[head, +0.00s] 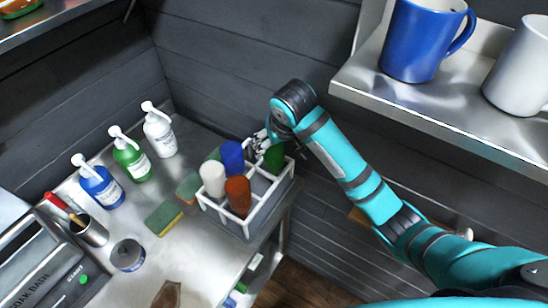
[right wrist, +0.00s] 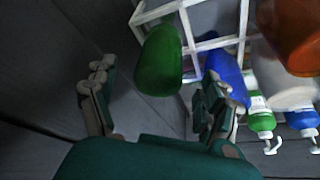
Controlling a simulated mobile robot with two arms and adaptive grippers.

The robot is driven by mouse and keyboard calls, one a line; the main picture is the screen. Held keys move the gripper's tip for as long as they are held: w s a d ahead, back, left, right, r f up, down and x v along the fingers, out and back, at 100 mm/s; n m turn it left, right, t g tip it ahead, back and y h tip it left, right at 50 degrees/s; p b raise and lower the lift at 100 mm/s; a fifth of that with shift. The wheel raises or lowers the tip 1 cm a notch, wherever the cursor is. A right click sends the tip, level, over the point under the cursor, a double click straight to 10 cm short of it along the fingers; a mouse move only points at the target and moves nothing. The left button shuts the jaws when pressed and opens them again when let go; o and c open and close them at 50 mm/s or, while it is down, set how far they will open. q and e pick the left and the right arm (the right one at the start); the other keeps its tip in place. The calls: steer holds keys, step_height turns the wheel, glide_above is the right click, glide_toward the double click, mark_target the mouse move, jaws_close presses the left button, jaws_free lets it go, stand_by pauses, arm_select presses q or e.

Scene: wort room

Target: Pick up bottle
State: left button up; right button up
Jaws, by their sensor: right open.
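A white divided rack (head: 245,226) stands at the right end of the metal counter. It holds a white bottle (head: 213,180), a blue bottle (head: 232,157), an orange-brown bottle (head: 238,196) and a green bottle (head: 274,157). My right gripper (head: 262,140) is at the rack's back corner, beside the green bottle and partly hidden by my arm. In the right wrist view the gripper (right wrist: 157,88) is open, with the green bottle (right wrist: 160,58) between and just beyond its fingers. I cannot tell whether they touch. The blue bottle (right wrist: 224,72) is close behind one finger. My left gripper is not in view.
Blue (head: 100,187), green (head: 132,160) and white (head: 160,135) pump bottles stand along the counter's back. A sponge (head: 164,219), a metal cup (head: 91,232) and a dark jar (head: 128,255) lie left. A shelf (head: 440,112) with mugs overhangs at upper right.

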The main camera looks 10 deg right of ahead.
mark_target(274, 163)
steer(key=shift+w+f+p, duration=0.2)
steer(key=shift+f+p, duration=0.35)
steer(key=shift+f, duration=0.05)
steer(key=p+x, duration=0.1)
steer(key=x, duration=0.2)
steer(key=shift+w+f, duration=0.15)
steer(key=shift+f, duration=0.1)
steer(key=shift+w+a+f, duration=0.1)
steer(key=shift+f, duration=0.25)
steer(key=shift+r, duration=0.1)
steer(key=c, duration=1.4)
